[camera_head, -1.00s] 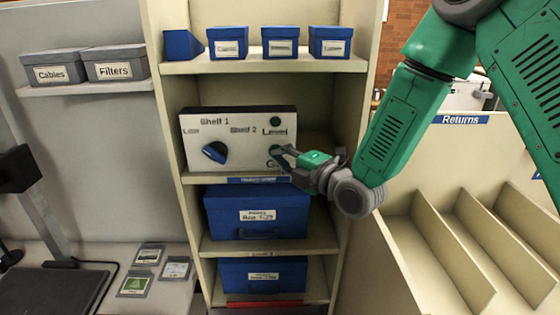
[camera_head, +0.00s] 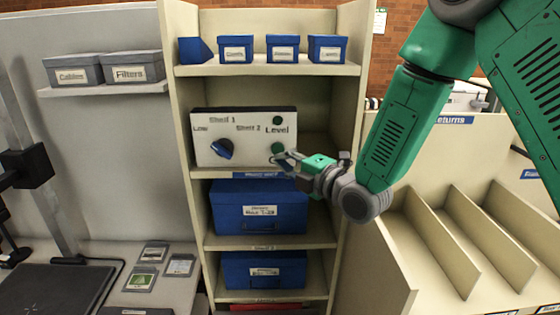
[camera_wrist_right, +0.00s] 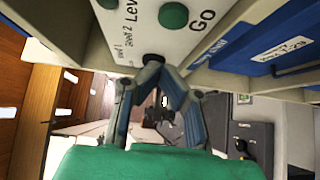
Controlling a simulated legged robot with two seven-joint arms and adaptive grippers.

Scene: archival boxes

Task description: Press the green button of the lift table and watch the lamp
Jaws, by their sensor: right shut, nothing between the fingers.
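The white control panel (camera_head: 210,122) stands on a shelf, with a blue knob (camera_head: 222,149) at its left. A dark green lamp (camera_head: 277,120) sits by the word "Level"; it does not look bright. The round green button (camera_head: 278,148) is below it; in the wrist view the green button (camera_wrist_right: 173,15) is beside "Go". My right gripper (camera_head: 276,158) is shut and empty, its tips just below the button. In the wrist view the gripper tips (camera_wrist_right: 153,60) meet at the panel's edge, apart from the button in the picture. My left gripper is out of view.
Blue boxes (camera_head: 260,207) fill the shelves below the panel, and small blue boxes (camera_head: 283,48) stand above. A returns rack (camera_head: 440,240) with dividers is at the right. A grey post with a dark block (camera_head: 28,166) stands at the left.

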